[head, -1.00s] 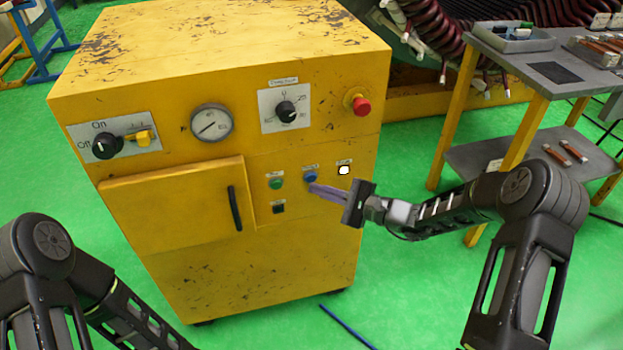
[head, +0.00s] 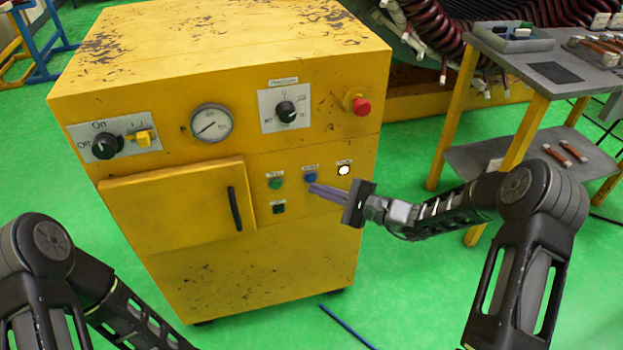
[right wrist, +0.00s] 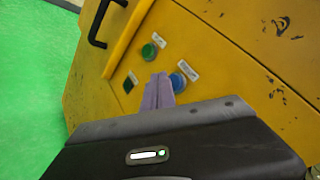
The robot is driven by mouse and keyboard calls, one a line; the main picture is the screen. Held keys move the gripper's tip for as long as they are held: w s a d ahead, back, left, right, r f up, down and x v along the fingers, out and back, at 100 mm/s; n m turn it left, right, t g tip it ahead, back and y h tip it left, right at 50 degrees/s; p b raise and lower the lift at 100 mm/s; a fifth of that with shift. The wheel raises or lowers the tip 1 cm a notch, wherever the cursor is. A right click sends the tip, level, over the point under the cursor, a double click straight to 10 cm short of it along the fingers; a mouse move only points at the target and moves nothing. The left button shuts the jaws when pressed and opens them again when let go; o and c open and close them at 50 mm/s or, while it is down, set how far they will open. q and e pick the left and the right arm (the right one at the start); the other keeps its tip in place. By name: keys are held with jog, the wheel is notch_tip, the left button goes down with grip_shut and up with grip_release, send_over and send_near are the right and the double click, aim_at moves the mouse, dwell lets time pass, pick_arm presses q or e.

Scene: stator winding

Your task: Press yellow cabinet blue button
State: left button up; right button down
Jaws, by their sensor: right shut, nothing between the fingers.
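The yellow cabinet (head: 250,258) stands in the middle of the head view. Its blue button (head: 310,178) is on the front panel, right of the green button (head: 275,183). My right gripper (head: 313,188) is shut and empty, its purple-grey fingertips just below the blue button. In the right wrist view, the fingertips (right wrist: 159,77) show just left of the blue button (right wrist: 177,82), with the green button (right wrist: 149,51) above them. I cannot tell whether the tips touch the panel. My left gripper is out of view; only my left arm shows.
A black switch (head: 279,207) sits below the green button, and a lit white lamp (head: 344,170) is right of the blue one. A red emergency button (head: 361,106) is higher up. A grey workbench (head: 520,66) stands at the right. A blue rod (head: 347,326) lies on the green floor.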

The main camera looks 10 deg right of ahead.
jog(key=shift+w+b, duration=0.35)
jog(key=shift+w, duration=0.1)
jog(key=shift+w+b, duration=0.3)
jog(key=shift+w, duration=0.05)
dwell(0.6)
jog(key=shift+s, duration=0.8)
jog(key=shift+s, duration=0.1)
jog(key=s, duration=0.4)
jog(key=shift+s+d+p, duration=0.15)
jog(key=shift+s+p, duration=0.15)
jog(key=shift+s, duration=0.1)
dwell(0.8)
